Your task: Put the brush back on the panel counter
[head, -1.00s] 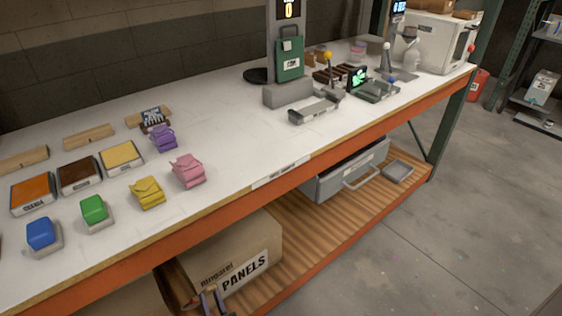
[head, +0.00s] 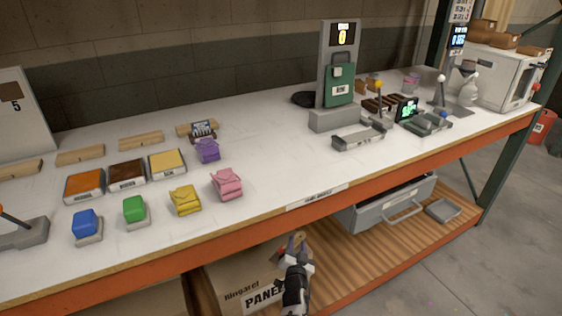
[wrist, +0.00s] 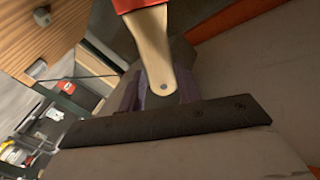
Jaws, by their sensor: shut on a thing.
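The brush (wrist: 152,45) shows in the wrist view as a pale wooden handle with a hole near its end and a red-orange part at the top edge. My gripper (wrist: 160,92) is shut on the handle. In the head view my gripper (head: 297,243) is low, in front of the panels box and below the counter's front edge; the brush is too small to make out clearly there. The long white counter (head: 270,165) with an orange front beam runs across the head view. I cannot tell which part is the panel counter.
A scale-like station (head: 338,120) stands further right. Below are the panels box (head: 228,290) and a grey drawer (head: 390,204). The counter's front middle is fairly clear.

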